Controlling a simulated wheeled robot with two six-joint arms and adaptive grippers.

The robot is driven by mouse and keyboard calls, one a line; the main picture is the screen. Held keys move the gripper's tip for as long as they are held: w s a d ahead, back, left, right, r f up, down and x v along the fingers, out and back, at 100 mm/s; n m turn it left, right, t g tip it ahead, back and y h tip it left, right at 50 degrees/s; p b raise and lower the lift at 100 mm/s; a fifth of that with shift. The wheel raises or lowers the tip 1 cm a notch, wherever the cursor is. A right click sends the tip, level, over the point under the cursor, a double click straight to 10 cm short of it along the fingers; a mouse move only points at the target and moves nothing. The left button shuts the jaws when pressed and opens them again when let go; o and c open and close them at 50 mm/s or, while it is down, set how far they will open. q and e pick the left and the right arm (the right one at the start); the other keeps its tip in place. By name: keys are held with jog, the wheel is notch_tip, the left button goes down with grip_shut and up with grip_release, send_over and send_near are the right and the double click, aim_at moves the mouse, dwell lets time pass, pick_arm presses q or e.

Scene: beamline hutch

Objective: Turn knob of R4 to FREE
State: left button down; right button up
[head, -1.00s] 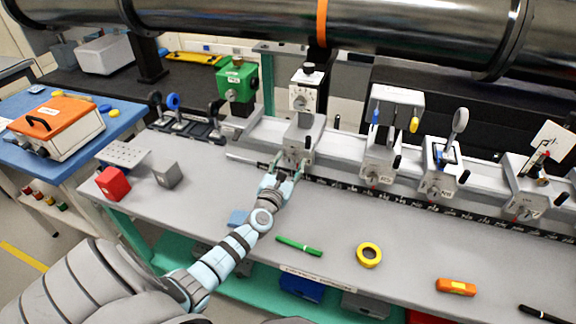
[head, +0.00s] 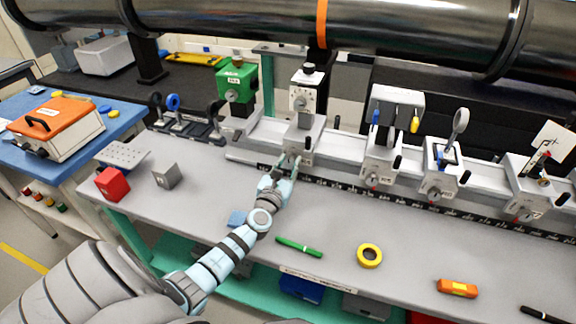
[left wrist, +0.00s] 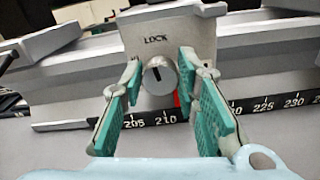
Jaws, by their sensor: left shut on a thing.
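The rail carrier (head: 299,143) in front of my left gripper is a grey block on the long rail, with a white dial unit above it. No R4 label is readable on it. In the left wrist view its front face (left wrist: 190,38) bears the word LOCK above a round grey knob (left wrist: 160,77). The knob's dark line stands about upright, towards LOCK. A red mark shows at the knob's lower right. My left gripper (head: 290,162) is shut on this knob; its green-padded fingers (left wrist: 161,84) are on either side of it. My right gripper is out of view.
More carriers (head: 380,165) stand along the rail to the right. A black scale strip (head: 400,201) runs below the rail. A large pipe (head: 420,30) crosses above.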

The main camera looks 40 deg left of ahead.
pick_arm(q)
jog(key=c, duration=2.4)
grip_release()
jog(key=n+b, duration=0.1)
jog(key=n, duration=0.3)
jog(key=shift+a+f, duration=0.1)
jog(key=shift+f, duration=0.05)
jog(key=c, duration=2.4)
grip_release()
jog(key=n+b, duration=0.1)
jog(key=n, duration=0.3)
jog(key=shift+s+a+b, duration=0.1)
jog(key=shift+b, duration=0.25)
jog(key=n+b, duration=0.1)
jog(key=n, duration=0.3)
jog(key=shift+f+n+b, duration=0.1)
jog(key=shift+n+b, duration=0.2)
jog(key=shift+b, duration=0.05)
jog(key=shift+a+n+b, duration=0.1)
jog(key=shift+n+b, duration=0.55)
jog(key=shift+n, duration=1.05)
jog(key=c, duration=1.2)
grip_release()
jog(key=shift+c, duration=0.2)
